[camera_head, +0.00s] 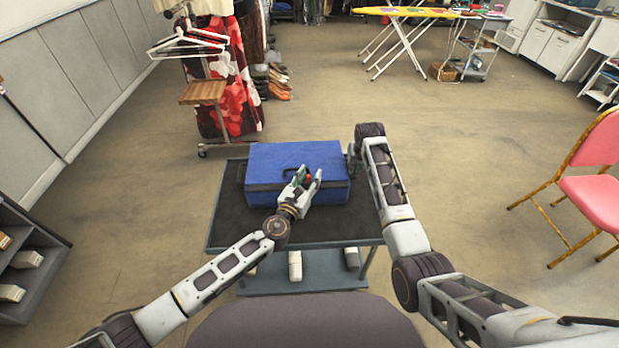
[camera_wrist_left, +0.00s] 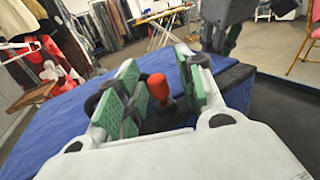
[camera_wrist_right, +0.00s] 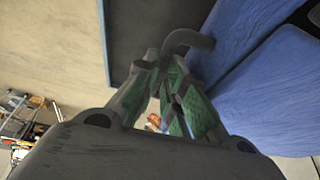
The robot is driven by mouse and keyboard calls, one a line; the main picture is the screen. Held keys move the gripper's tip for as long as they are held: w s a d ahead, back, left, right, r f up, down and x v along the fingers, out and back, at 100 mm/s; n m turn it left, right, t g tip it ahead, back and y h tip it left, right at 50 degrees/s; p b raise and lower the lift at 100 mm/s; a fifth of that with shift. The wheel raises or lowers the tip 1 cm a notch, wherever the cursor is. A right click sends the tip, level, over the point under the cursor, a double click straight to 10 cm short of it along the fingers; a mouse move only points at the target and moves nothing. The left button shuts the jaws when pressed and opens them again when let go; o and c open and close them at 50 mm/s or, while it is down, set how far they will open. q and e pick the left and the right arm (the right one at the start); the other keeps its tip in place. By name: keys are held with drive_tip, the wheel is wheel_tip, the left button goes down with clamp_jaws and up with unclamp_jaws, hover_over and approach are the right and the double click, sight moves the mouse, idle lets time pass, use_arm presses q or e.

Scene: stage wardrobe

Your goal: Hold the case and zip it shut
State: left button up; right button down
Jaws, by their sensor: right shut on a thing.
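The blue case (camera_head: 318,160) lies closed-looking on the dark-topped cart (camera_head: 232,218); its seam is too small to judge. My left gripper (camera_head: 309,178) is over the case's front part, open. A red knob (camera_wrist_left: 157,86) on a dark stem stands between its green pads, with gaps beside it. My right gripper (camera_wrist_right: 165,72) is at the case's right side, shut on a grey curved handle (camera_wrist_right: 188,38) beside the blue case wall (camera_wrist_right: 250,40). In the head view my right arm mostly hides that grip.
A clothes rack (camera_head: 225,90) with hangers and red patterned fabric stands behind left. A grey shelf unit (camera_head: 25,260) is at the left, a pink chair (camera_head: 592,195) at the right. A yellow ironing board (camera_head: 415,12) stands far back. The floor around the cart is clear.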

sight(257, 186)
use_arm(q)
drive_tip(key=shift+a, duration=0.1)
idle(0.3)
drive_tip(key=a, duration=1.7)
drive_tip(key=shift+w, duration=0.1)
drive_tip(key=v, duration=1.2)
drive_tip(key=shift+a, duration=0.35)
